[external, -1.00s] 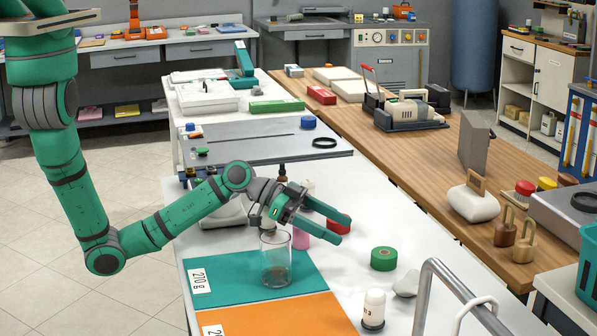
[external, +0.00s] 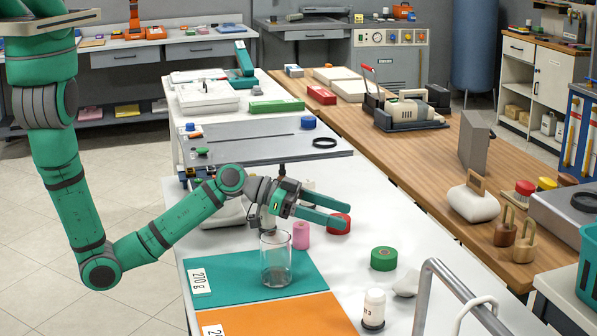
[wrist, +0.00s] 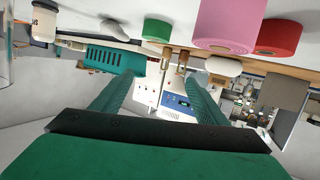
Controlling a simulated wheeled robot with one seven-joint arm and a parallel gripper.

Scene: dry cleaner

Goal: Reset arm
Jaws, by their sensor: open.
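My gripper (external: 331,208) is open and empty, with its two green fingers pointing right above the white table. A pink roll (external: 301,236) stands just below the fingers, and a red roll (external: 340,224) is close to the fingertips. In the wrist view the fingers (wrist: 152,92) are apart with nothing between them; the pink roll (wrist: 228,22) and red roll (wrist: 280,32) show at the top.
A green tape roll (external: 383,259), a white bottle (external: 374,308) and a pale lump (external: 406,284) sit to the right of the mats. An orange mat (external: 285,317) lies in front. A metal rail (external: 424,295) rises at the front right. Free floor lies left.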

